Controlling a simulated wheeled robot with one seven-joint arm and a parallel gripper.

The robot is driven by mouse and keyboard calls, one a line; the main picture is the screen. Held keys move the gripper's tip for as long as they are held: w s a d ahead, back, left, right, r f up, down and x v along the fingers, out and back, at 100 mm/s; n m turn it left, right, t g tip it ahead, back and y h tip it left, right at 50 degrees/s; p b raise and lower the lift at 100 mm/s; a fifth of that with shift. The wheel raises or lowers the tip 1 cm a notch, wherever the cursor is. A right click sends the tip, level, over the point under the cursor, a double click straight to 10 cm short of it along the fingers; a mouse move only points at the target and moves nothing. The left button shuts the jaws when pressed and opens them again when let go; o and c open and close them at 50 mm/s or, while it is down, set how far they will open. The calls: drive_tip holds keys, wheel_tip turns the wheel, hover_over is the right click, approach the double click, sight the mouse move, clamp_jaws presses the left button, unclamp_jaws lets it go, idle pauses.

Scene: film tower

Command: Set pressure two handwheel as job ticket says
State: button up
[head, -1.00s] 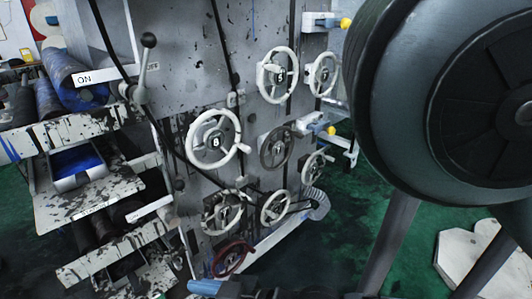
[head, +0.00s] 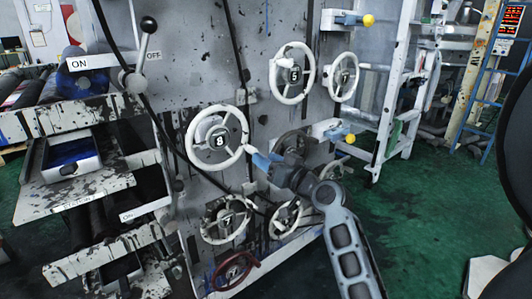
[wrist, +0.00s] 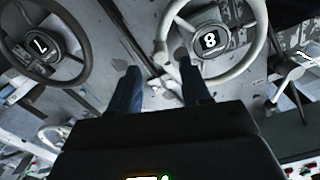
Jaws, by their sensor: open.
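A white handwheel marked 8 (head: 239,124) is on the grey panel, with a pale handle at its right rim. My gripper (head: 256,157) is open and empty beside that handle; I cannot tell whether it touches. In the wrist view, wheel 8 (wrist: 263,30) is ahead, with its knob close to my gripper (wrist: 160,75), whose blue fingers are apart. A worn handwheel marked 7 (head: 225,218) sits below. White wheels marked 5 (head: 293,74) and 7 (head: 345,76) are higher right. A dark wheel behind my arm is mostly hidden. No pressure-two label or job ticket is readable.
A low red wheel (head: 233,270) and a black cable are on the panel. Yellow-knobbed fixtures (head: 368,20) jut out at right. Green floor (head: 430,200) is open at right; a large dark round body fills the right edge.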

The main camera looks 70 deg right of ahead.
sight(252, 150)
drive_tip(key=x, duration=0.7)
drive_tip(key=shift+w+p, duration=0.25)
drive_tip(key=shift+p, duration=0.1)
drive_tip(key=shift+c, duration=0.2)
clamp_jaws()
